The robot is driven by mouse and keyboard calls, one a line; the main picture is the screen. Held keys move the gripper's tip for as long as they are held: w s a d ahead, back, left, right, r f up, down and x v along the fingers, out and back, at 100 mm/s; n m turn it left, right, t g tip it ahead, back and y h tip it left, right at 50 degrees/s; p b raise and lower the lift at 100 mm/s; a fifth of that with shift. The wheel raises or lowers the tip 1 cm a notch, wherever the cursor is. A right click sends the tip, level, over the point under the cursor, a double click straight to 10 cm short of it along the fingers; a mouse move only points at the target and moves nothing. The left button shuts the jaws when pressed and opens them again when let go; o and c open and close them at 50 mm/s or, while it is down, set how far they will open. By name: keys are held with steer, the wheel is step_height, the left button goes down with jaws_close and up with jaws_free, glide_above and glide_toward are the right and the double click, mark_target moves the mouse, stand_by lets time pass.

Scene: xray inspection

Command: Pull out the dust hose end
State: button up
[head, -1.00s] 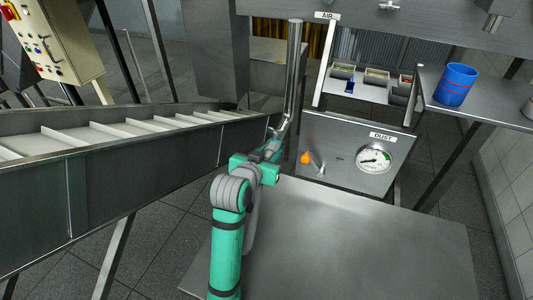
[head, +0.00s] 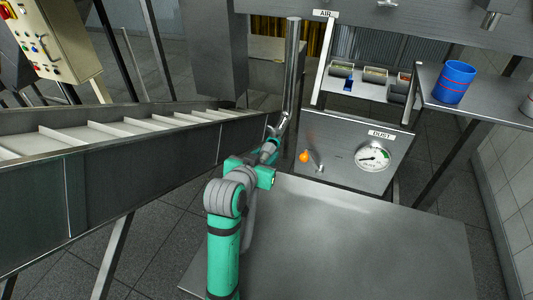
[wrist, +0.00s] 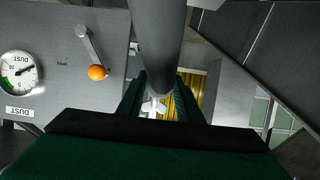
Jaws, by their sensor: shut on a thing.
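The dust hose end looks like a grey cylinder (wrist: 158,40) in the wrist view. It runs from the top edge down between the two dark green fingers of my gripper (wrist: 160,84). My gripper is shut on it. In the head view, a shiny upright metal pipe (head: 292,70) rises just beyond my gripper (head: 278,128), left of the DUST panel (head: 340,145). My gripper and forearm partly hide its lower end, so I cannot tell where it is joined.
The panel carries a lever with an orange knob (head: 304,157) and a dial gauge (head: 372,157), just right of my gripper. A slatted conveyor (head: 120,135) runs along the left. A blue cup (head: 455,83) stands on the right shelf. The metal plate (head: 370,240) in front is bare.

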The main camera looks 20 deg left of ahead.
steer(key=shift+s, duration=2.1)
